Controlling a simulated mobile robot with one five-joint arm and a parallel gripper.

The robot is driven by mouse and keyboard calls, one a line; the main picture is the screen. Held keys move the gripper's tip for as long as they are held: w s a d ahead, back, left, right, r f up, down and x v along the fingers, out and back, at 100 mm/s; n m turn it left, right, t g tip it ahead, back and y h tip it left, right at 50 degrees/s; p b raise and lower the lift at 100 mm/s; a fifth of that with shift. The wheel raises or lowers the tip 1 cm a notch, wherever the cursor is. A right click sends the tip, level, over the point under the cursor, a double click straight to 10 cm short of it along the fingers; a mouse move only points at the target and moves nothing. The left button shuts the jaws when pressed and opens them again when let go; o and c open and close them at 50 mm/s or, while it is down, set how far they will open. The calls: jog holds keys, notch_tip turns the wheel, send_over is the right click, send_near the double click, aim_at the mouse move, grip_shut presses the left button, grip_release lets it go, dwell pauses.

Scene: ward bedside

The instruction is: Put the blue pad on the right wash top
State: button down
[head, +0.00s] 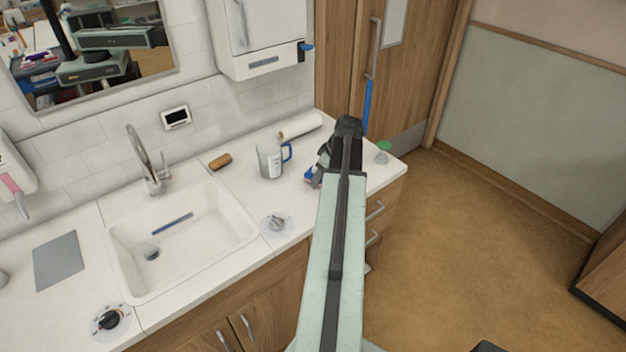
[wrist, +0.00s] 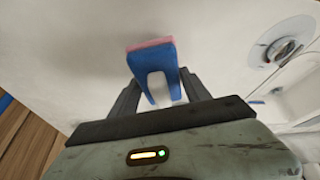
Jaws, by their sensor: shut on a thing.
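My gripper (head: 322,168) is over the right wash top (head: 297,200), the white counter right of the sink. In the wrist view my gripper (wrist: 158,92) is shut on the blue pad (wrist: 153,66), a blue block with a pink face along its far edge. In the head view only a small part of the blue pad (head: 310,177) shows beside my gripper, as my arm hides the rest. The white top (wrist: 75,60) lies under the pad in the wrist view. I cannot tell whether the pad touches it.
A clear jug with a blue handle (head: 270,160) stands just left of my gripper. A white roll (head: 300,125), a brown brush (head: 220,161), a dial (head: 276,224) and a green-topped item (head: 383,150) are also on this top. The sink (head: 180,240) is to the left.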

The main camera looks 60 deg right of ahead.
jog(key=shift+w+d, duration=0.2)
notch_tip(320, 180, down, 4)
jog(key=b, duration=0.3)
jog(key=shift+s+r+b, duration=0.15)
jog(key=shift+b, duration=0.25)
jog(key=shift+a+r, duration=0.15)
jog(key=shift+w, duration=0.25)
jog(key=shift+c, duration=2.4)
grip_release()
